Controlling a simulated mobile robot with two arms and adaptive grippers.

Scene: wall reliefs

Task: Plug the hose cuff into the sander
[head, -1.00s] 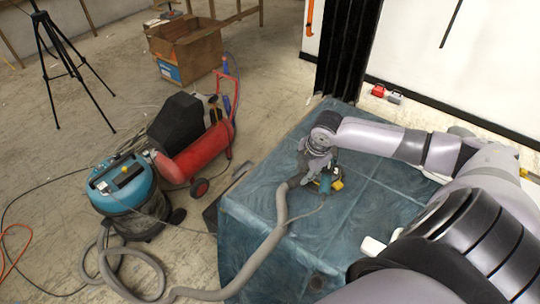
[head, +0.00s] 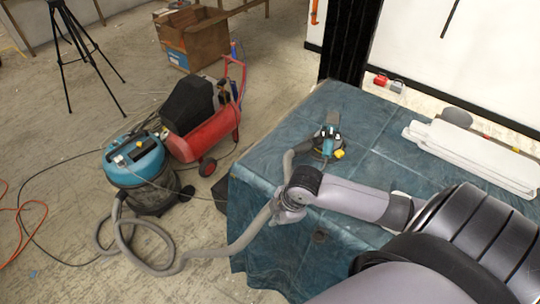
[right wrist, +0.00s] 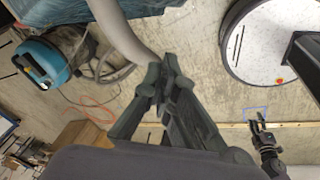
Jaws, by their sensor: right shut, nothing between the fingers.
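The teal and black sander (head: 327,145) sits on the blue covered table (head: 365,150), with a yellow part at its right side. The grey hose (head: 250,232) runs from the floor up over the table edge, and its cuff end (head: 299,150) meets the sander's left side. I cannot tell how deep the cuff sits. My right gripper (head: 284,214) is by the hose at the table's front-left edge, below the sander. In the right wrist view its fingers (right wrist: 162,82) are shut and empty, with the hose (right wrist: 122,35) beside them. My left gripper (right wrist: 262,125) shows small there, its jaws unclear.
A teal vacuum (head: 135,165) and a red compressor (head: 205,135) stand on the floor left of the table. White lengths (head: 475,155) lie on the table's right part. A cardboard box (head: 192,38) and a tripod (head: 75,45) are farther back. The table's middle is clear.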

